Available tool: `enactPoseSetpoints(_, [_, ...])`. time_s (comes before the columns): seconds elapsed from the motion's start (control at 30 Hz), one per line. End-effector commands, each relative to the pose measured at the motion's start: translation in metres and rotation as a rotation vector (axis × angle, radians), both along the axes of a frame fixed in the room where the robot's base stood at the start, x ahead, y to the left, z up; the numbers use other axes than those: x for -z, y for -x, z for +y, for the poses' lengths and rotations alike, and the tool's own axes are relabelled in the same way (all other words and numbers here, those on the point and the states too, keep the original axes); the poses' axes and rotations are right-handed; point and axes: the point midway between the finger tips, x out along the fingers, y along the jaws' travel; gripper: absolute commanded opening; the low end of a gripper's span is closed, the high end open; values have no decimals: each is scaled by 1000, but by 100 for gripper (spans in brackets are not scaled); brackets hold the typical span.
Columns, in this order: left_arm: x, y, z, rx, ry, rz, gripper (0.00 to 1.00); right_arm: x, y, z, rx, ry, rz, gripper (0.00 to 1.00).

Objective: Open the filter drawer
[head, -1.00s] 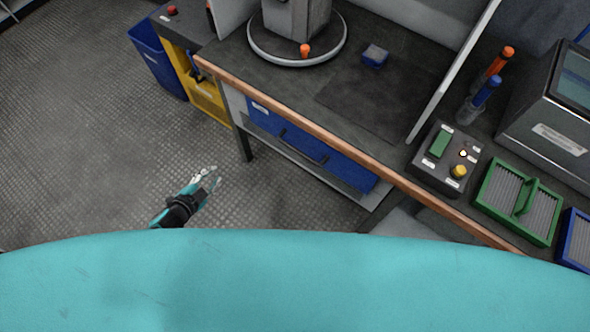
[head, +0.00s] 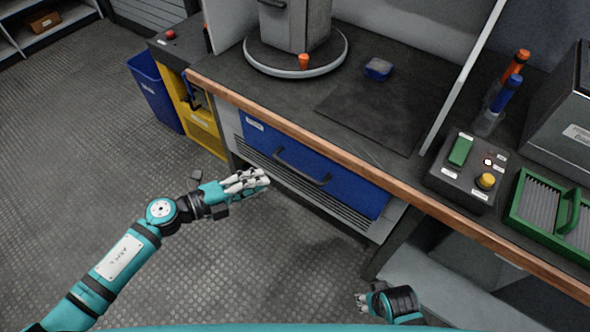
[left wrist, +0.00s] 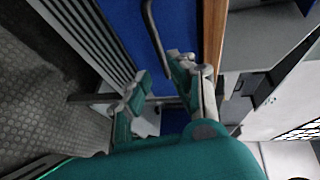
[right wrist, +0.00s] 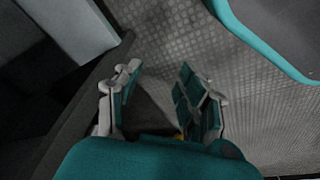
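The blue drawer (head: 350,186) with a dark bar handle (head: 300,168) sits under the workbench and looks closed. My left gripper (head: 264,180) is in front of the drawer's left part, below and left of the handle, and does not touch it. In the left wrist view the left gripper (left wrist: 165,82) has its fingers apart with nothing between them. The blue drawer front (left wrist: 180,25) and the handle (left wrist: 155,38) lie beyond them. My right gripper (head: 363,300) is low, near the bottom of the head view. In the right wrist view the right gripper (right wrist: 158,82) is open and empty.
The copper-coloured bench edge (head: 370,177) overhangs the drawer. A grey slatted panel (head: 305,195) lies below it. A control box (head: 470,172) and a green-framed filter (head: 548,215) stand on the bench at right. A yellow cabinet (head: 205,128) and blue bin (head: 155,90) stand left.

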Motion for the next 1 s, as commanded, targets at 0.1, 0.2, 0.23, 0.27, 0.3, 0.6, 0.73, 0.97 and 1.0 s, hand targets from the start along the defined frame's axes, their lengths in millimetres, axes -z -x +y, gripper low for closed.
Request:
enactPoseSetpoints(0.1, [4, -15, -24, 0, 3, -2, 23, -4, -1, 0, 0, -1, -3, 40])
enactPoseSetpoints(0.2, [9, -26, -42, -2, 5, -2, 23, -8, -2, 1, 1, -1, -6, 40])
enactPoseSetpoints(0.23, [10, -29, -48, -1, 2, -2, 23, -9, -3, 1, 1, -1, -7, 40])
enactPoseSetpoints(0.27, [12, -32, -53, -2, 4, -1, 23, -11, -4, 1, 1, -1, -8, 40])
enactPoseSetpoints(0.3, [14, -37, -59, -2, 2, -2, 23, -15, -4, 0, 2, 0, -9, 40])
enactPoseSetpoints(0.6, [21, -54, -89, -2, 1, 0, 23, -32, -8, 0, 3, -1, -18, 40])
enactPoseSetpoints(0.73, [22, -56, -92, -2, 0, 1, 23, -35, -9, 0, 3, -1, -20, 40])
enactPoseSetpoints(0.97, [21, -56, -92, -2, 0, 1, 22, -35, -9, 1, 3, -1, -20, 40])
enactPoseSetpoints(1.0, [21, -56, -93, -2, 0, 1, 16, -35, -9, 1, 3, -1, -20, 40])
